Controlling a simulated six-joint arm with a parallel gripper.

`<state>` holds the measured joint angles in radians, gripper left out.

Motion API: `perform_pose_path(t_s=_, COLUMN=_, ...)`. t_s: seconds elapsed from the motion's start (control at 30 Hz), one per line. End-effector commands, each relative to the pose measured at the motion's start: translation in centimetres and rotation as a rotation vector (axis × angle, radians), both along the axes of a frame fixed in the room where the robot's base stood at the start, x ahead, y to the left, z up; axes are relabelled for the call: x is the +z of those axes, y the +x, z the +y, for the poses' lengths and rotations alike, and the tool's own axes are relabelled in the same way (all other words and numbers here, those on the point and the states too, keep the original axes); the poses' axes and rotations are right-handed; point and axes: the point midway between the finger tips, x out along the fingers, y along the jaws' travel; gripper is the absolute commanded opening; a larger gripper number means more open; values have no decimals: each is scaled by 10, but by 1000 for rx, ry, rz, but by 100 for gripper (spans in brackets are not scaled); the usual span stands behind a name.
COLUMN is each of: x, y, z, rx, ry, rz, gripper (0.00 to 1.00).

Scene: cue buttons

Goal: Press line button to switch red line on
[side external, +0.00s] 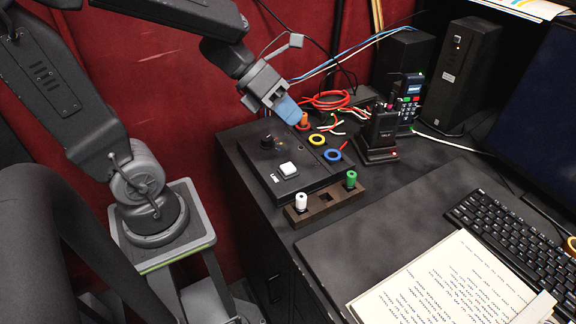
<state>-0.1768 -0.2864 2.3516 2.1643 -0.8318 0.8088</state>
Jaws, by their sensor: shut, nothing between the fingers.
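A black control box (257,182) lies flat on the left side of the dark desk. No lit red line can be made out on the box. My gripper (288,111), with blue fingertips, is shut and empty. It hangs above the back of the box, up from the white button and apart from it.
A black knob (268,143) stands on the box behind the button. A wooden holder (325,198) with white and green pegs sits in front.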

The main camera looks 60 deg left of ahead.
Motion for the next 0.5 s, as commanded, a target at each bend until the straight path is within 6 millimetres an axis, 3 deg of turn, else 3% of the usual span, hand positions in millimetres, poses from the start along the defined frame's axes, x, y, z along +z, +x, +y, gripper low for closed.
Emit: perform_pose_path(t_s=0.5, x=-6, y=-3, z=1, rx=-28, ry=15, rz=13, gripper=0)
